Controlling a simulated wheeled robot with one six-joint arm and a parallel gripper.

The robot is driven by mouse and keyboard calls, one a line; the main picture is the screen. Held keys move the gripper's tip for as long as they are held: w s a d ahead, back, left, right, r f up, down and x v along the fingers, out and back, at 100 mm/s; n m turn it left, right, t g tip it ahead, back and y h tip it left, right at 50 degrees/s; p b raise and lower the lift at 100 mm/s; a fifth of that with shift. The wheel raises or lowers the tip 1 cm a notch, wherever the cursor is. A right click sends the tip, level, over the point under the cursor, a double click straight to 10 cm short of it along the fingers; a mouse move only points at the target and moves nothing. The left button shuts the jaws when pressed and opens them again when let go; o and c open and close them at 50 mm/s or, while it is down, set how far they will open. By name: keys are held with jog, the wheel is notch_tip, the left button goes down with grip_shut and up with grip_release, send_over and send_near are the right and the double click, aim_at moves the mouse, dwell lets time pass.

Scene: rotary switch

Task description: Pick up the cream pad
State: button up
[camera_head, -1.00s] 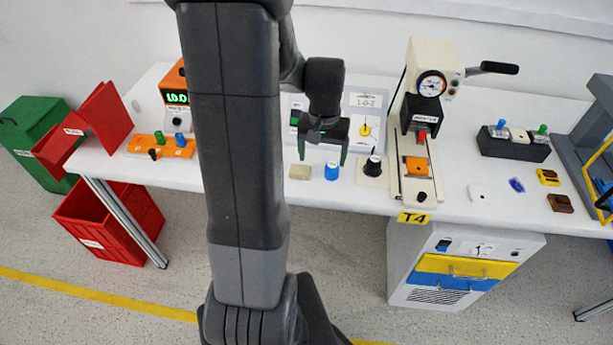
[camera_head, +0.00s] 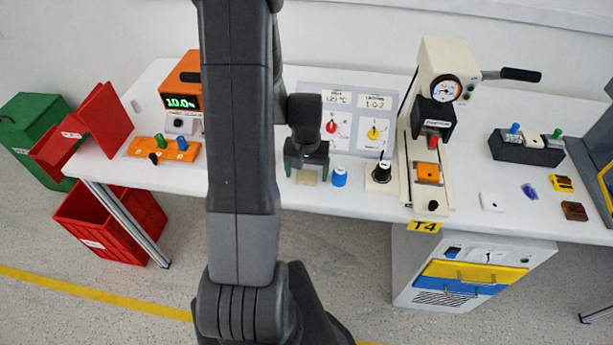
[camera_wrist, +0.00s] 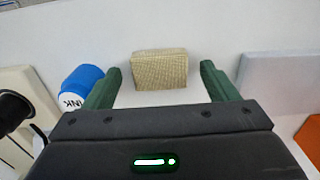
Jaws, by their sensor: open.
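The cream pad (camera_wrist: 160,69) is a small textured block lying on the white table. In the wrist view it sits just beyond and between my two green fingertips, apart from both. In the head view the cream pad (camera_head: 306,177) shows just below my gripper (camera_head: 306,164), partly covered by it. My gripper also shows in the wrist view (camera_wrist: 160,80); its fingers are spread wide with nothing between them.
A blue ink bottle (camera_wrist: 82,82) stands close to one finger; in the head view this bottle (camera_head: 339,177) is right of the pad. A black knob on a cream base (camera_head: 379,176) is further right. A panel with red and yellow dials (camera_head: 345,120) stands behind.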

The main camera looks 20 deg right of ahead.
aim_at(306, 175)
jog(key=shift+c, duration=0.2)
jog(key=c, duration=1)
notch_tip(306, 175, up, 10)
